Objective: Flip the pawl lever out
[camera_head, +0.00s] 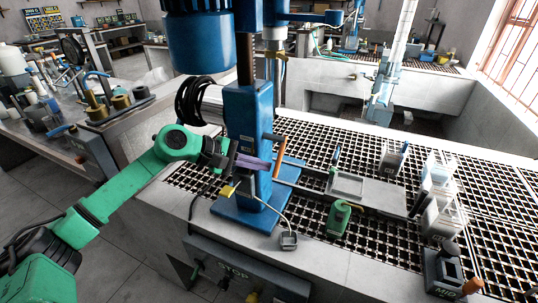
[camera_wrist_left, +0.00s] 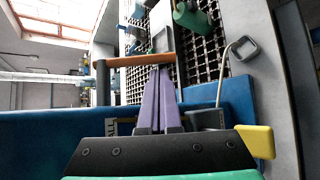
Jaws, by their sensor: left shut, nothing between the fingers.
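The blue stand (camera_head: 247,125) rises from its blue base plate in the head view. An orange handle bar (camera_head: 280,158) is on its right side; it also crosses the left wrist view (camera_wrist_left: 140,60). A yellow tab (camera_head: 227,190) shows low on the stand's left and at the lower right of the wrist view (camera_wrist_left: 256,142). I cannot tell surely which part is the pawl lever. My left gripper (camera_head: 268,165) has its purple fingers shut and empty, in front of the stand. In the wrist view its fingertips (camera_wrist_left: 160,69) appear just below the orange bar; contact is unclear.
A grey square cup (camera_head: 288,240) on a cable lies in front of the base. A green object (camera_head: 338,218), a grey tray (camera_head: 347,187) and clear containers (camera_head: 440,200) stand on the grating. A dark block (camera_head: 443,272) is at front right.

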